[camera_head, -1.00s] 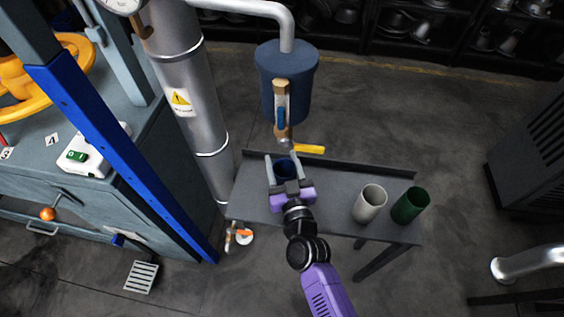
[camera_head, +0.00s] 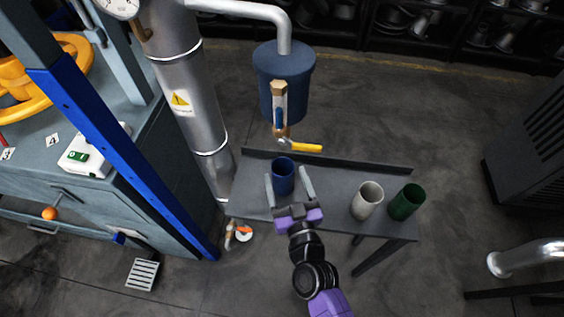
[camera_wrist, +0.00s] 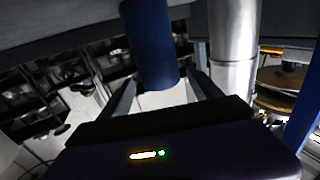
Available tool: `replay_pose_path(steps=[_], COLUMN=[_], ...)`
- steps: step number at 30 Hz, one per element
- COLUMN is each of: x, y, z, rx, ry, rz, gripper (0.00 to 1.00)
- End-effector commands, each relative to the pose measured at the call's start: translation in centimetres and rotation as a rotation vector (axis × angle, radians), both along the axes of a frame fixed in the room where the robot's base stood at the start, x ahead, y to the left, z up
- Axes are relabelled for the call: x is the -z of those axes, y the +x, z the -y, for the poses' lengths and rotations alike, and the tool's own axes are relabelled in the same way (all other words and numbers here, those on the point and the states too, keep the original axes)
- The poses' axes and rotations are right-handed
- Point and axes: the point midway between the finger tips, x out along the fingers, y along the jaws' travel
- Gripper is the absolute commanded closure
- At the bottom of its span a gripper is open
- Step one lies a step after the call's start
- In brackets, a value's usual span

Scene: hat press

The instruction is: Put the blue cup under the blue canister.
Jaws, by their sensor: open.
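The blue cup (camera_head: 284,174) stands upright on the grey table, below the blue canister (camera_head: 285,78) with its tap (camera_head: 281,118). In the head view the cup is a little in front of the spot beneath the tap; the exact alignment is hard to tell. My gripper (camera_head: 289,184) is open, its fingers on either side of the cup's near part, apparently not touching it. In the wrist view the blue cup (camera_wrist: 150,45) shows just beyond and between the fingers. The canister is not recognisable there.
A white cup (camera_head: 367,200) and a green cup (camera_head: 407,202) stand on the right of the table (camera_head: 330,185). A yellow lever (camera_head: 306,147) sticks out to the right below the tap. A silver pillar (camera_head: 190,100) rises at the table's left.

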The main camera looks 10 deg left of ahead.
Motion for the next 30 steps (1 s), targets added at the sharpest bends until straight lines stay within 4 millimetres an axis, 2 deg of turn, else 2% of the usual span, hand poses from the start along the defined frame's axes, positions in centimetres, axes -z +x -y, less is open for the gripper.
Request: replay_pose_path(steps=[3,9,20,23,26,30], x=[0.1,0.1,0.0,0.2,0.5,0.6], y=[-2.3,-4.6,-5.4,-5.9,-7.7,-12.6], z=[0.9,1.8,2.0,2.6,4.8,9.6], rx=[0.001,0.001,0.000,0.006,0.028,0.081], ry=[-0.001,-0.001,0.001,-0.001,-0.005,-0.013], rz=[-0.002,0.000,0.001,-0.004,-0.019,-0.054], gripper=[0.27,0.27,0.27,0.27,0.27,0.27])
